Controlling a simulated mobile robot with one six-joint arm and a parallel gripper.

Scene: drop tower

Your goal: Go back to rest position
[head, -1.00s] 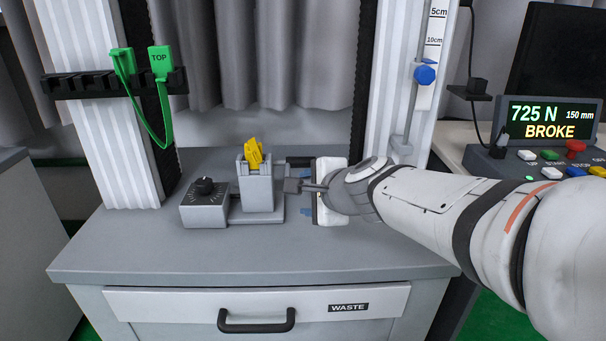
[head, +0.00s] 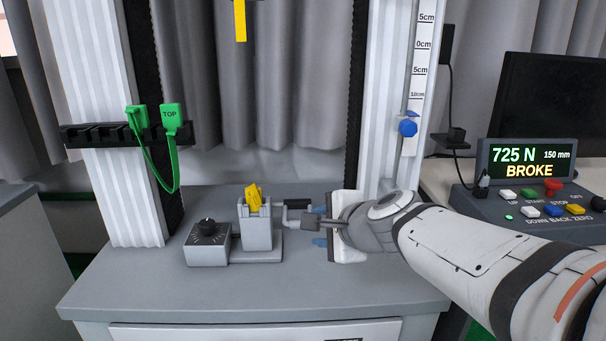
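My gripper (head: 320,241) is low over the grey bench top, just right of the small grey clamp (head: 256,230). Its white body and blue finger parts show, but my wrist hides much of it, so I cannot tell how far the fingers are apart. A dark crank handle (head: 296,204) sticks out from the clamp towards my wrist. A broken yellow piece (head: 254,196) stands tilted in the top of the clamp. Another yellow piece (head: 240,20) hangs high above it.
A grey dial box (head: 208,244) is left of the clamp. White columns (head: 115,130) flank the bench (head: 250,290). Green connectors (head: 170,116) hang on a black rack. The display (head: 528,162) reads 725 N, 150 mm, BROKE. The front bench top is clear.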

